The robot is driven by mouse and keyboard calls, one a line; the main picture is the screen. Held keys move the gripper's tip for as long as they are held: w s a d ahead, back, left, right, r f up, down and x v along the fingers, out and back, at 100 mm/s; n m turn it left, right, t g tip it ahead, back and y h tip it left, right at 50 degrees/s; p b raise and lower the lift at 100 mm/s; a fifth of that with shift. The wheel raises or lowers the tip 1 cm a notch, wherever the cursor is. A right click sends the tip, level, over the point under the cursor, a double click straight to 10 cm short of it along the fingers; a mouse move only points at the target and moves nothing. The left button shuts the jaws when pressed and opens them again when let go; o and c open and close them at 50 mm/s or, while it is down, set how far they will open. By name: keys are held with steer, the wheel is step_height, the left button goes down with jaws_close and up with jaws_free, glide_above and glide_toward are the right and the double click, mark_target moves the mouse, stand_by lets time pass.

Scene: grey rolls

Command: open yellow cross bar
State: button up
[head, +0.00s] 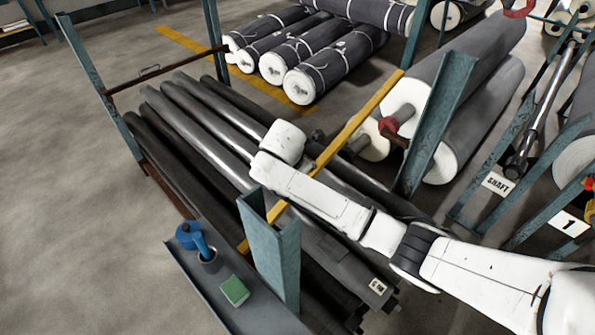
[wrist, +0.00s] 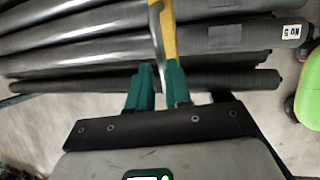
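The yellow cross bar (head: 362,118) runs diagonally across the rack of dark rolls, from a teal post at the right to another at the front. My white arm crosses over its middle and hides part of it. In the wrist view the yellow bar (wrist: 169,38) comes down from the top edge beside a narrow silver strip (wrist: 157,35), perhaps its handle. My gripper (wrist: 159,72) has its two green fingers apart, on either side of the strip's lower part. The strip lies close to the right finger; a gap shows at the left. The head view hides the fingers.
A dark cross bar (head: 165,68) with a small handle spans the rack's far left. A teal post (head: 272,248) and a grey shelf (head: 215,283) with a blue can and green sponge stand in front. Wrapped rolls (head: 335,65) lie behind; open floor is at left.

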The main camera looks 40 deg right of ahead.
steer(key=o, duration=0.3)
steer(key=v, duration=1)
steer(key=shift+s+a+r+b, duration=0.15)
steer(key=shift+r+b, duration=0.15)
steer(key=shift+b, duration=0.05)
